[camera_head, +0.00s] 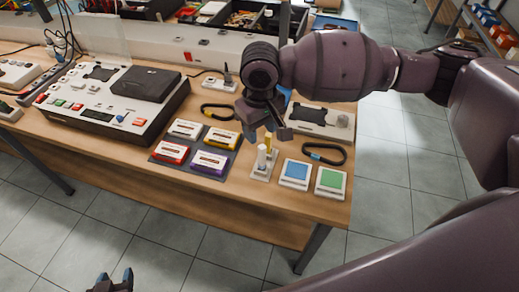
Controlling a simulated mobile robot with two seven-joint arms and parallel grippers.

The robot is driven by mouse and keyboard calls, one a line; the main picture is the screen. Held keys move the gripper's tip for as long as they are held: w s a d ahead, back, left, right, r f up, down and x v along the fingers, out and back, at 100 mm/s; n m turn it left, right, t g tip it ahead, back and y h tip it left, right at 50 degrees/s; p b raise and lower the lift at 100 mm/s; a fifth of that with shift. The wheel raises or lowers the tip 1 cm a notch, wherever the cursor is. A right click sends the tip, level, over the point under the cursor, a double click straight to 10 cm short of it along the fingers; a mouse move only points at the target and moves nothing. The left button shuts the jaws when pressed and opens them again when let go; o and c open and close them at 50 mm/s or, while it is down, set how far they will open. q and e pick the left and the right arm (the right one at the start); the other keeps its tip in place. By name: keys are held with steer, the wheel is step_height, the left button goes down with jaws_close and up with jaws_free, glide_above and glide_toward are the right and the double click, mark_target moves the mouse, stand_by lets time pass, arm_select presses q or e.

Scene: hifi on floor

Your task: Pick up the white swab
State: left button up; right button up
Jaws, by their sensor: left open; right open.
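A small pale stand (262,173) is near the front right part of the wooden table. A short white upright piece (262,156), which looks like the white swab, stands in it. A yellow upright piece (268,141) is just behind the white one. My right gripper (266,131) is open and points down just above and behind the stand, close to the tops of these pieces. It partly hides the area behind them, and I cannot tell if it touches the yellow piece. My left gripper (115,277) is open and empty, low at the bottom edge, away from the table.
Several labelled cassettes (210,162) lie on a dark mat left of the stand. A blue-topped tile (295,172) and a green-topped tile (330,180) lie to its right. Black loops (324,153) and a large console (115,100) are also on the table (150,170).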

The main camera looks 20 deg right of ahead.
mark_target(261, 148)
step_height(261, 148, down, 5)
steer(key=shift+s+r+b, duration=0.15)
steer(key=shift+b, duration=0.15)
steer(key=shift+d+f, duration=0.1)
steer(key=shift+f, duration=0.65)
steer(key=shift+w+d+f+b, duration=0.1)
steer(key=shift+w+f+b, duration=0.1)
steer(key=shift+f, duration=0.8)
steer(key=shift+w+d+f+b, duration=0.1)
steer(key=shift+w+f+b, duration=0.1)
steer(key=shift+f, duration=0.75)
arm_select(q)
steer(key=shift+s+f, duration=0.25)
steer(key=shift+f, duration=0.8)
arm_select(e)
steer(key=shift+s, duration=0.1)
steer(key=shift+c, duration=0.5)
arm_select(q)
steer(key=shift+s+a+f, duration=0.1)
steer(key=shift+s+f, duration=0.05)
steer(key=shift+s, duration=0.15)
arm_select(e)
jaws_close()
steer(key=shift+r, duration=0.15)
